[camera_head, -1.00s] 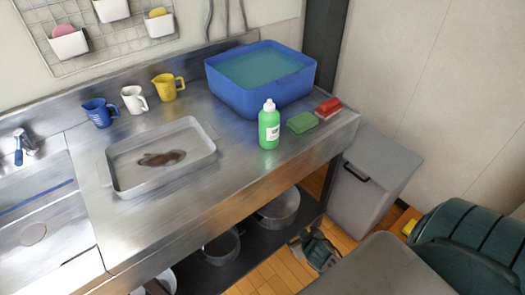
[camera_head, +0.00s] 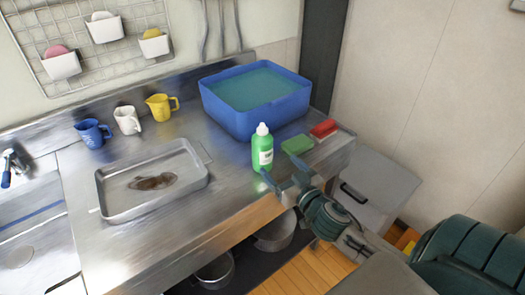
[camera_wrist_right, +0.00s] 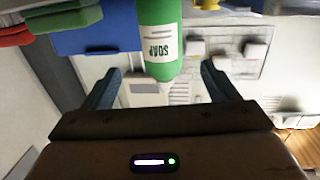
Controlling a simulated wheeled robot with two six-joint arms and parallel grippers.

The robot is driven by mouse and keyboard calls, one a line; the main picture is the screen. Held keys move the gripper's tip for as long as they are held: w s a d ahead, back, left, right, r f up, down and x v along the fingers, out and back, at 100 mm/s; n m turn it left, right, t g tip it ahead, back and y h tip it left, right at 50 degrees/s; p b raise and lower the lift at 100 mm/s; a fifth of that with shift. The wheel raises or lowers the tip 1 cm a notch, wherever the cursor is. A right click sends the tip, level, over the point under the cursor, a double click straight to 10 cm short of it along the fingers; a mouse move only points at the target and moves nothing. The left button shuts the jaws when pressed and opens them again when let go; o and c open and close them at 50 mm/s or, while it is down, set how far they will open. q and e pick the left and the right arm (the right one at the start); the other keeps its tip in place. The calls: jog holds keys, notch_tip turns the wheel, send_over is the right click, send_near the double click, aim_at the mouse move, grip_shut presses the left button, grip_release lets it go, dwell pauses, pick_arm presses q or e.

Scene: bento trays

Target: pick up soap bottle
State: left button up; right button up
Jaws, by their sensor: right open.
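The soap bottle (camera_head: 262,150) is green with a white cap and a white label. It stands upright on the steel counter (camera_head: 215,215) near its front edge. My right gripper (camera_head: 280,175) is open just in front of the bottle, toward the counter's front edge. In the right wrist view the bottle (camera_wrist_right: 160,40) shows between and beyond the two fingers of my right gripper (camera_wrist_right: 162,88), its label reading SOAP. The bottle is not clamped. My left gripper is not in view.
A blue basin of water (camera_head: 225,105) stands behind the bottle. A green sponge (camera_head: 297,145) and a red brush or sponge (camera_head: 324,128) lie to its right. A metal tray (camera_head: 112,208) with a brown stain lies left. Blue (camera_head: 92,131), white (camera_head: 127,120) and yellow (camera_head: 161,107) jugs stand behind the tray.

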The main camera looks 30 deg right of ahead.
aim_at(268, 153)
jog(key=w+p, duration=0.1)
jog(key=w, duration=0.1)
jog(key=w+p, duration=0.1)
jog(key=w, duration=0.1)
jog(key=shift+w+d+r, duration=0.1)
jog(key=shift+w+r, duration=0.1)
jog(key=shift+w, duration=0.5)
jog(key=shift+w+p, duration=0.55)
jog(key=shift+p, duration=0.05)
jog(key=w+p, duration=0.2)
jog(key=w, duration=0.1)
jog(key=shift+w+f, duration=0.1)
jog(key=shift+w, duration=0.15)
jog(key=shift+w+f, duration=0.15)
jog(key=shift+w, duration=0.2)
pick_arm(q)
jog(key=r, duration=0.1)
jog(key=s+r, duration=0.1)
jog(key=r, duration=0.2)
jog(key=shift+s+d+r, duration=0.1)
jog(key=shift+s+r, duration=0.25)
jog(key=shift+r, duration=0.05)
pick_arm(e)
jog(key=shift+s, duration=0.1)
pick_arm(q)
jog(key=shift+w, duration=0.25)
pick_arm(e)
jog(key=c, duration=1.3)
